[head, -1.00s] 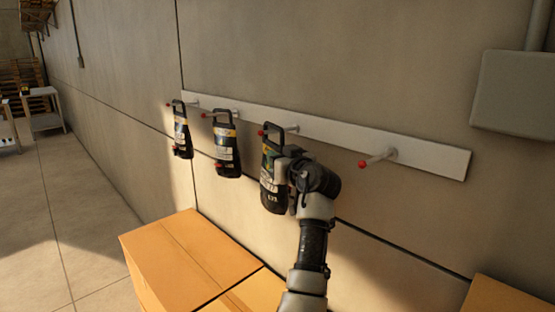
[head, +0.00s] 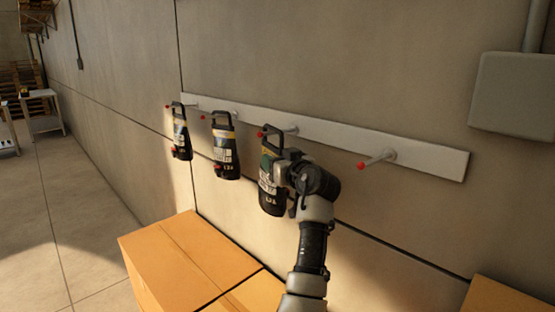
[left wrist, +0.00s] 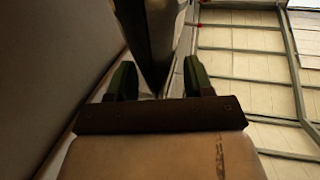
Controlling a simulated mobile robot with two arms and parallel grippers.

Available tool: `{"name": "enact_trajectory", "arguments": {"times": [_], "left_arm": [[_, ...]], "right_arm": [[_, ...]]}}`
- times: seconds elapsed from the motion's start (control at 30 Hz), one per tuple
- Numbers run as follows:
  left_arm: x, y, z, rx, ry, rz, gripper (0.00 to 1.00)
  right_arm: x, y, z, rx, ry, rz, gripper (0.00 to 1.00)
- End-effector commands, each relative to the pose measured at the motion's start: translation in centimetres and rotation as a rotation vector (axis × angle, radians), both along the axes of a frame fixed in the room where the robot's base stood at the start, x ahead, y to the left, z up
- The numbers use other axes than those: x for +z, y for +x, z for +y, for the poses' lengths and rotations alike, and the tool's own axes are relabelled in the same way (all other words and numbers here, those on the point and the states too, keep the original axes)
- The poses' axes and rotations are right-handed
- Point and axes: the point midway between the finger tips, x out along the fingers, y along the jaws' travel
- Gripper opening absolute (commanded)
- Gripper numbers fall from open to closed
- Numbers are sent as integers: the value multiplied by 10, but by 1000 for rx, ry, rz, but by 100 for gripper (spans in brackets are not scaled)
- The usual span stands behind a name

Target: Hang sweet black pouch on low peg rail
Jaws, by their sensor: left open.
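Several dark pouches with black loop handles and yellow-topped labels hang along the white peg rail (head: 425,157). The nearest black pouch (head: 270,185) hangs with its handle at the third peg (head: 291,130), below the red tip. My left gripper (head: 279,170) is at that pouch's right side, open. In the left wrist view, the green-padded fingers (left wrist: 158,80) stand apart on either side of the pouch (left wrist: 160,35), with a gap visible. The middle pouch (head: 225,155) and the far pouch (head: 181,135) hang on the pegs to the left. My right gripper is not in view.
A bare red-tipped peg (head: 375,159) sticks out on the right of the rail. Cardboard boxes (head: 195,255) stand below at left. Another box (head: 495,295) is at lower right. A grey wall box (head: 510,95) is at upper right. The floor at left is clear.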

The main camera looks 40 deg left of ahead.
Motion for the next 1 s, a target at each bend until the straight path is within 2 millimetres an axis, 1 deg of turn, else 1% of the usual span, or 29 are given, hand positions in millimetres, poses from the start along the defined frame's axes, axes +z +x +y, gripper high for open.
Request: {"name": "enact_trajectory", "arguments": {"times": [0.07,0.17,0.4,0.6,0.77,1.0], "left_arm": [[0,-1,-5,-1,2,-3,52],[-1,-5,-18,-3,2,-5,52],[0,-22,-64,-3,5,-8,52],[2,-32,-92,-2,6,-8,52],[4,-36,-102,0,7,-8,52],[5,-36,-102,0,7,-8,52]], "right_arm": [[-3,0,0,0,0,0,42],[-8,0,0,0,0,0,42],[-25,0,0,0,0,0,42],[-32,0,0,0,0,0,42],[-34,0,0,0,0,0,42],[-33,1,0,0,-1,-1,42]]}}
